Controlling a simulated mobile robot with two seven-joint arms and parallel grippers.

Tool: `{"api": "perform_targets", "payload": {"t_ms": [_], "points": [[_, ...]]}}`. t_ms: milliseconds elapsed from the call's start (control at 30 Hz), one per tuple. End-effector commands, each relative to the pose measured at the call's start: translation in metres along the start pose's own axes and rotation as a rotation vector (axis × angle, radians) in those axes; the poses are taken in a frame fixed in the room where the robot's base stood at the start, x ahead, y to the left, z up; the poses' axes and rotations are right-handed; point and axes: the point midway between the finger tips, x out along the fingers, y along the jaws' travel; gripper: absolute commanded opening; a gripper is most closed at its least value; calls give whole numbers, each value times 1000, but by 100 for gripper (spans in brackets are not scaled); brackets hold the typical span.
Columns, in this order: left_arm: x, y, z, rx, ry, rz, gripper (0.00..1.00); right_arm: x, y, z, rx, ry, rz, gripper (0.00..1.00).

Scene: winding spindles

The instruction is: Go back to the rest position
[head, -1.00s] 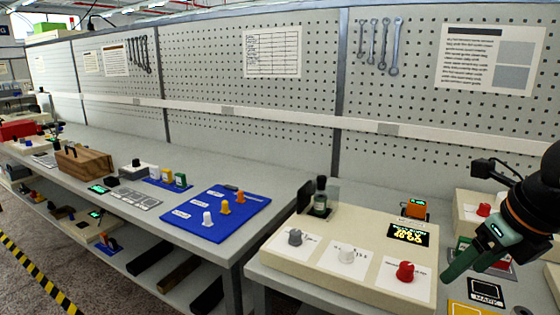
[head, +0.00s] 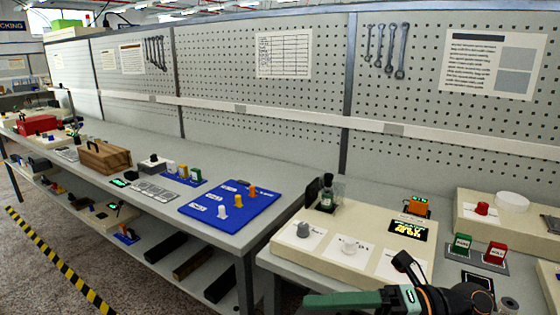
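My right gripper (head: 318,301), with green fingers and a dark wrist, lies at the bottom right of the head view. It points left across the front of the cream console (head: 345,263). The fingers overlap in this view, so I cannot tell whether they are open or shut. No object shows in them. The wrist covers part of the console's front right, where a white card (head: 384,263) is partly hidden. My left gripper is not in view.
The console bears a grey knob (head: 303,229), a white knob (head: 348,243) and a lit display (head: 408,229). A blue mat (head: 200,198) with several knobs lies on the left bench. Green and red blocks (head: 495,253) stand right of the console. A perforated wall (head: 260,110) closes the back.

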Motion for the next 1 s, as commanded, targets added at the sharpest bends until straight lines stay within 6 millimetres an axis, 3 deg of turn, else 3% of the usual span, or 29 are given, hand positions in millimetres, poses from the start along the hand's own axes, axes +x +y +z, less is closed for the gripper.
{"api": "perform_targets", "payload": {"t_ms": [133, 233, 333, 433, 533, 600, 700, 833, 1000], "points": [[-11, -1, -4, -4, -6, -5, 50, -1, 4, 24, 291, -251, 315, 74], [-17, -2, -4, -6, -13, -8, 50, -17, -18, 43, 512, -461, 469, 74], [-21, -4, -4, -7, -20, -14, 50, -41, -61, 51, 755, -690, 574, 74], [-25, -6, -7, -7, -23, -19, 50, -66, -122, 40, 1016, -930, 625, 74], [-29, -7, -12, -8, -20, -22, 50, -86, -188, 5, 1281, -1159, 623, 74], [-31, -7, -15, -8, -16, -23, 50, -94, -228, -28, 1451, -1291, 600, 74], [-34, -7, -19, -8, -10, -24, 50, -101, -271, -81, 1659, -1442, 548, 74], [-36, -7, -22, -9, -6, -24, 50, -101, -303, -137, 1854, -1565, 481, 74], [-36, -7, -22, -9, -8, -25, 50, -99, -318, -173, 1969, -1629, 432, 74]]}}
